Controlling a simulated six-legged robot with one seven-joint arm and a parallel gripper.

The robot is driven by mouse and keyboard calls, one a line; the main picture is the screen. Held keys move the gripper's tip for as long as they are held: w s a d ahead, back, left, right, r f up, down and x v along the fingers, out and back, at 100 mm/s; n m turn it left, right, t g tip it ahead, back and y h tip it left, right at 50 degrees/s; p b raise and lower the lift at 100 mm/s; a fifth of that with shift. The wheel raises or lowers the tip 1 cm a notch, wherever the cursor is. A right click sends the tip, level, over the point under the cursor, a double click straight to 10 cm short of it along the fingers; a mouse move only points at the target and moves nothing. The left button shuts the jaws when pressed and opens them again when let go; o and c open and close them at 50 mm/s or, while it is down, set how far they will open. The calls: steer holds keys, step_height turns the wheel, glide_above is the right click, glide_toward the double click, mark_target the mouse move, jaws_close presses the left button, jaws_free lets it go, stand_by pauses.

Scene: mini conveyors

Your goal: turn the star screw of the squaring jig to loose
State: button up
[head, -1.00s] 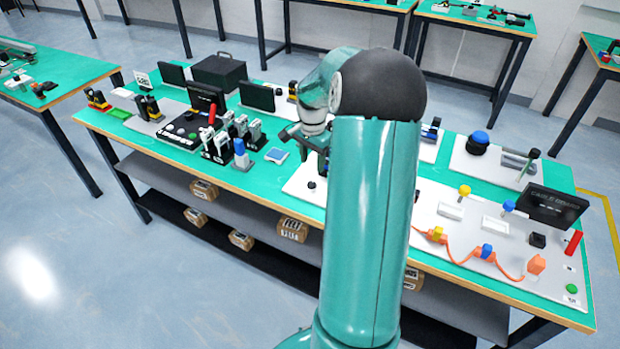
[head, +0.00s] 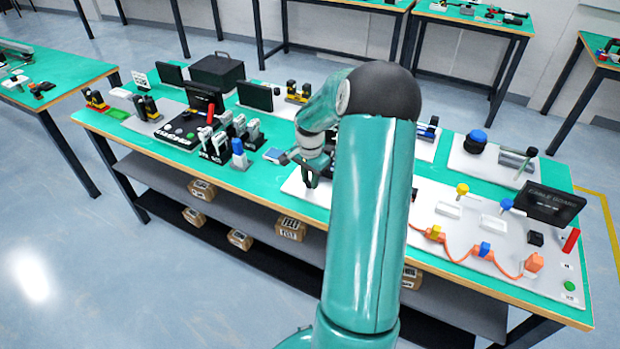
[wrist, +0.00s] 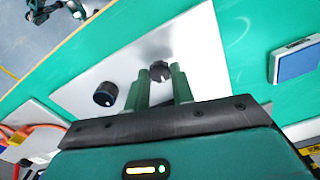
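The squaring jig shows as a white plate (wrist: 205,45) on the green bench top in the wrist view. Its dark lobed star screw (wrist: 160,71) appears between my two fingertips. A round black knob with a white mark (wrist: 105,94) stands on the same plate, left of my fingers. My gripper (wrist: 159,76) points down at the plate with its green fingers apart, one on each side of the star screw. I cannot tell if they touch it. In the head view my gripper (head: 310,180) is low over the white plate (head: 293,188); my arm hides much of the jig.
A blue pad (wrist: 297,62) lies right of the plate in the wrist view. Upright clamps (head: 230,135) stand to the left in the head view. A cable board (head: 470,225) with orange cable lies to the right. The bench's front edge is close.

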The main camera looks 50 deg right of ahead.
steer(key=shift+n, duration=0.3)
steer(key=shift+c, duration=0.5)
steer(key=n, duration=0.8)
steer(key=shift+n, duration=0.4)
steer(key=n, duration=0.4)
steer(key=shift+n, duration=2.4)
steer(key=o, duration=1)
steer(key=shift+r, duration=0.1)
